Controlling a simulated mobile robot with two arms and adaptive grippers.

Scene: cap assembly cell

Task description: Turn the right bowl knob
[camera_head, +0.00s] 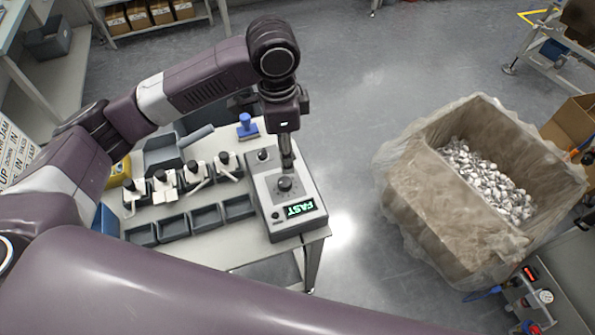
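A grey control box (256,196) stands at the right end of the work table. Its large dark knob (285,184) sits mid-panel, and a smaller dark knob (263,155) is farther back, to the left. A green display (299,208), appearing upside down, reads FAST. I cannot tell which knob belongs to the right bowl. My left gripper (288,166) points down just behind the large knob in the picture. Its fingers show as one narrow dark bar, so their opening and any contact with the knob are unclear. My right gripper is not in view.
Several white-and-black fixtures (195,173) and dark open trays (205,216) stand left of the box. A blue-handled stamp-like item (246,125) is behind it. A plastic-lined bin (434,216) of silvery parts stands right. Clear floor (349,150) lies between.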

